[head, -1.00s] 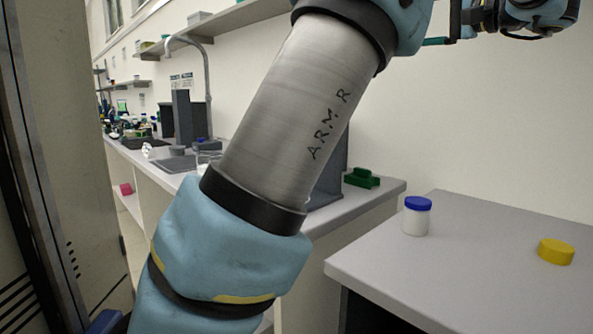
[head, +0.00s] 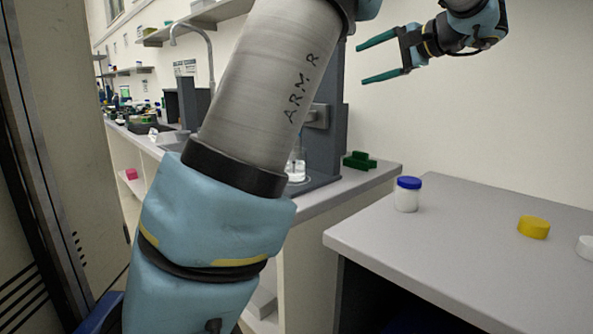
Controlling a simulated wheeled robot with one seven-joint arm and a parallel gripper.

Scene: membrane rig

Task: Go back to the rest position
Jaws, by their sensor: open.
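My gripper (head: 366,62) is in the upper right of the head view, in the air in front of the bare wall. Its two green fingers point left and are spread apart, with nothing between them. My arm rises from the bottom left and hides part of the long bench and sink area. The rest position itself is not marked by anything in view.
A green block (head: 359,160) and a grey rig (head: 334,125) stand on the bench behind. A shelf (head: 205,18) runs above.

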